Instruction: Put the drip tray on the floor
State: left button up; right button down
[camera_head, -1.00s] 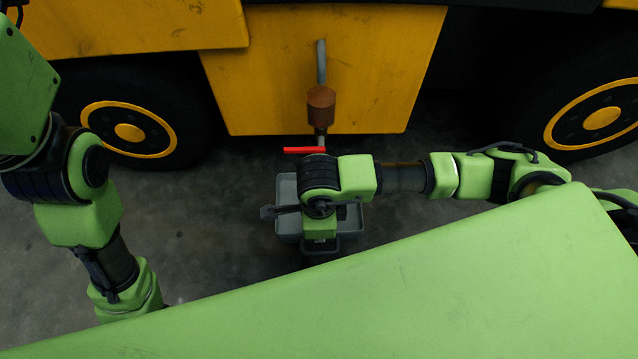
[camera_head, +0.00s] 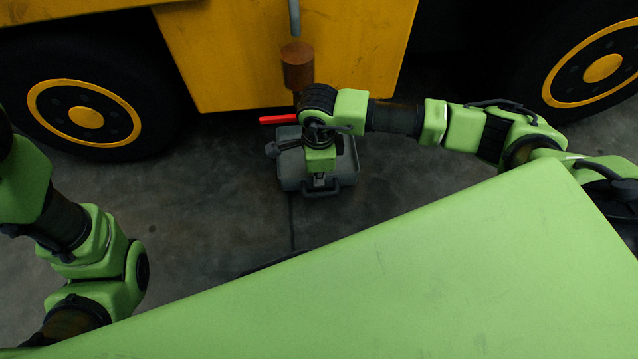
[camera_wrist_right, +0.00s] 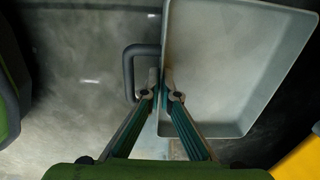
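The drip tray (camera_head: 291,172) is a grey, shallow rectangular pan with a bar handle at its near edge. It shows low in front of the yellow vehicle, partly hidden by my right arm. My right gripper (camera_head: 320,181) points down at the tray's near edge. In the right wrist view the fingers (camera_wrist_right: 160,78) are close together on the tray wall beside the handle (camera_wrist_right: 129,72), one finger outside and one inside the tray (camera_wrist_right: 225,60). The tray looks empty there. Whether its bottom touches the floor cannot be told. My left gripper is out of view.
The yellow vehicle (camera_head: 350,60) stands ahead with black wheels (camera_head: 83,112) on both sides. A brown pipe fitting (camera_head: 297,68) with a red lever (camera_head: 279,119) hangs just behind the tray. The grey concrete floor (camera_head: 215,205) is free left of the tray.

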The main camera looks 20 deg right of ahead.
jog(key=shift+w+d+f+b, duration=0.1)
jog(key=shift+w+f+b, duration=0.2)
jog(key=shift+f, duration=0.1)
notch_tip(320, 180, down, 3)
jog(key=shift+f+b, duration=0.1)
jog(key=shift+b, duration=1)
jog(key=shift+w, duration=0.1)
jog(key=c, duration=2.3)
grip_release()
jog(key=shift+d, duration=0.1)
